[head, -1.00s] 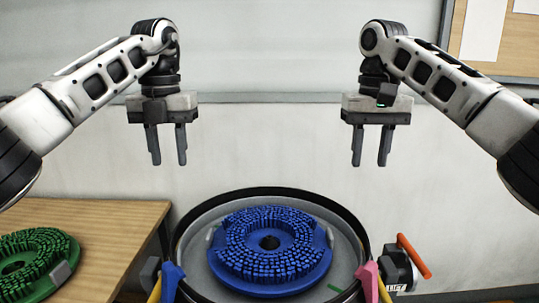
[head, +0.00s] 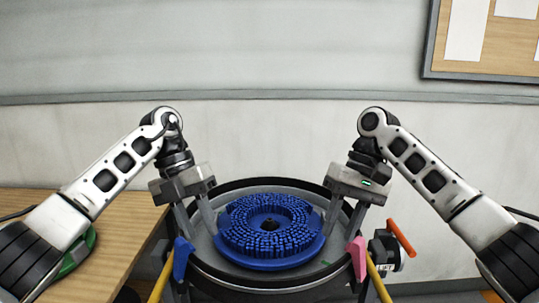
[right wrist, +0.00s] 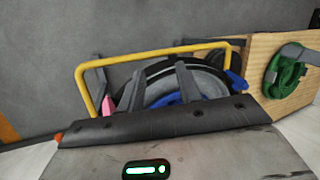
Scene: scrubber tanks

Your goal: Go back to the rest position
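My left gripper (head: 195,220) is at the left side of the round tank, its two fingers apart and pointing down, with nothing visible between them. My right gripper (head: 345,222) mirrors it at the right side, tilted, fingers apart and empty. In the right wrist view its fingers (right wrist: 143,88) stand apart in front of the tank. A blue ring-shaped brush (head: 270,252) lies flat inside the tank (head: 300,288), between the grippers. Whether the fingertips touch the tank's rim, I cannot tell.
A wooden table (head: 125,235) stands left, with a green brush (right wrist: 285,72) on it, mostly behind my left arm in the head view. The tank has a blue clip (head: 182,258), a pink clip (head: 357,258), a yellow handle (right wrist: 85,82) and a red-orange lever (head: 401,238). A wall stands behind.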

